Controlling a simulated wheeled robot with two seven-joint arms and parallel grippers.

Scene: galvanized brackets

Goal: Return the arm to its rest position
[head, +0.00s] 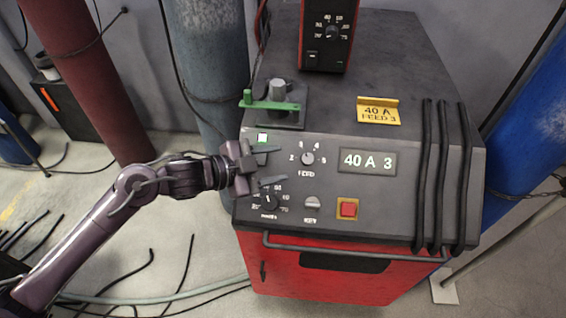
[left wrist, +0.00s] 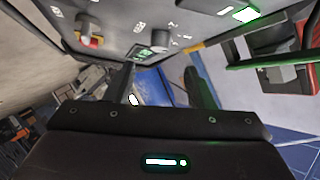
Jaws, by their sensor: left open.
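My left arm comes in from the left in the head view. Its gripper (head: 268,167) is open and empty in front of the left part of the control panel (head: 375,205) of the red and dark grey machine. The fingers lie between the FEED knob (head: 308,158) and the lower-left amps knob (head: 268,201) in the picture; I cannot tell whether they touch the panel. In the left wrist view the two fingers (left wrist: 160,88) stand apart with nothing between them. The display (head: 367,161) reads 40 A 3. My right gripper is not in view.
A green lever (head: 270,104) and a yellow "40 A FEED 3" tag (head: 378,113) are on the machine's top. Black cables (head: 444,170) drape its right side. Red (head: 88,80), grey (head: 208,60) and blue (head: 540,125) cylinders stand around. Hoses (head: 150,293) lie on the floor.

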